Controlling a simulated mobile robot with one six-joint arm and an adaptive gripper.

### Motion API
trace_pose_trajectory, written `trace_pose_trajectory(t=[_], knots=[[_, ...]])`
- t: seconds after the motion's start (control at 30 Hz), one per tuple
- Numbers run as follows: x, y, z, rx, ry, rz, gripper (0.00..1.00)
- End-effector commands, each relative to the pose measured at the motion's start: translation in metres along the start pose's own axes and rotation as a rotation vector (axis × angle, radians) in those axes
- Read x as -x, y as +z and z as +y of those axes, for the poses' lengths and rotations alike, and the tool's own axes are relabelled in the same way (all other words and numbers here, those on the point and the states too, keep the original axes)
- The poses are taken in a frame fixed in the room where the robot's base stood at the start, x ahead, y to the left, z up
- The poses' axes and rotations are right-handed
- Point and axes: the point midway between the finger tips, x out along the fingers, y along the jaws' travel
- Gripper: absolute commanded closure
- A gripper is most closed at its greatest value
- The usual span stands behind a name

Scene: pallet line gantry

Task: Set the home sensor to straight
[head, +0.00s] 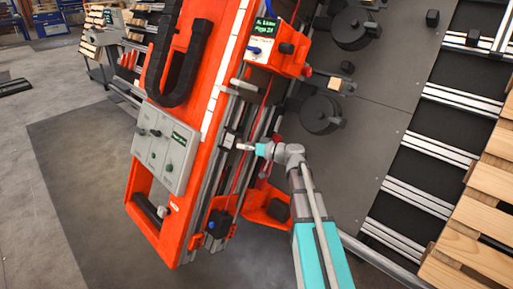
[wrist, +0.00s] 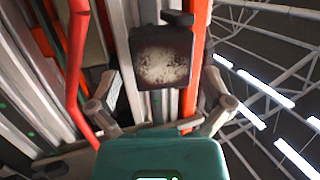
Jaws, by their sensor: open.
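My gripper (head: 245,147) reaches in from the right to the rails of the orange gantry. In the wrist view my gripper (wrist: 160,82) is open, with one finger on each side and nothing held. Ahead of it, between the fingers, a dark square block (wrist: 163,57) with a worn, pale face shows; I take it for the home sensor, but no label is readable. A small dark tab (wrist: 178,18) juts from its top edge. The block looks slightly tilted in the picture; contact with the fingers cannot be made out. In the head view the gripper largely hides this spot.
A red cable (wrist: 76,75) runs left of the block. Orange gantry framing (head: 172,225) carries a grey control panel (head: 165,150) and a black cable chain (head: 180,65). Wooden pallets (head: 480,235) stand right; open floor lies left.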

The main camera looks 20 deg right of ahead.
Motion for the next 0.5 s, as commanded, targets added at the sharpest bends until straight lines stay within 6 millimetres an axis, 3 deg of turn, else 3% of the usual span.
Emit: trace_pose_trajectory(t=[0.5], knots=[[0.071, 0.000, -0.001, -0.001, 0.002, 0.001, 0.00]])
